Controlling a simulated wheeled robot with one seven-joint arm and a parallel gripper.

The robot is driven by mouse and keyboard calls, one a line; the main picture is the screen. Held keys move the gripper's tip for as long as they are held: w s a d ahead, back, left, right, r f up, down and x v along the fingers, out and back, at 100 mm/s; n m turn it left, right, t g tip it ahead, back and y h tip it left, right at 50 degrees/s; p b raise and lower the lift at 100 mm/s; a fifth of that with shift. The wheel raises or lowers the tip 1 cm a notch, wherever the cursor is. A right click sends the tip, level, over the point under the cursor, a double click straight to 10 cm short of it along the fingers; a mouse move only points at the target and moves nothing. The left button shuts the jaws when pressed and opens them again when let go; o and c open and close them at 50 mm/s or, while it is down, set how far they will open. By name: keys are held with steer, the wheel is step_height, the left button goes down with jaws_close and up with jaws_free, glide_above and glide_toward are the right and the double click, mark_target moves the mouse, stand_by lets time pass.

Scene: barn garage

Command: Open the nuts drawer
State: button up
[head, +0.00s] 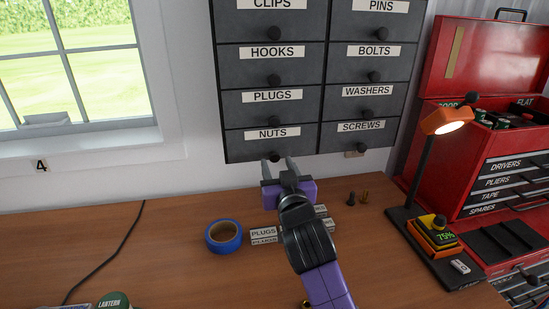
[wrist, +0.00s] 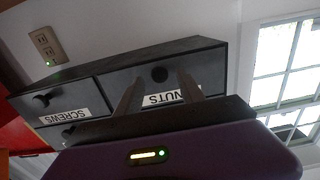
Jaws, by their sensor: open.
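The nuts drawer (head: 248,145) is the bottom-left drawer of a dark wall cabinet (head: 316,70). It has a white NUTS label and a round black knob (head: 274,156) at its lower edge, and its front looks flush with its neighbours. In the wrist view the nuts drawer (wrist: 205,72) appears upside down, with its knob (wrist: 159,74) showing between the finger lines. My gripper (head: 279,164) is open and empty, with its fingers pointing at the knob from just in front. Whether a finger touches the knob, I cannot tell.
The screws drawer (head: 340,139) is directly right, with its own knob. Below, the wooden bench (head: 150,240) holds blue tape (head: 223,236), small labelled blocks (head: 263,234) and two small bolts. A lamp (head: 447,121) and red toolbox (head: 500,150) stand at right. The bench's left is mostly clear.

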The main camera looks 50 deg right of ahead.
steer(key=shift+x, duration=1.4)
jaws_close()
stand_by(0.4)
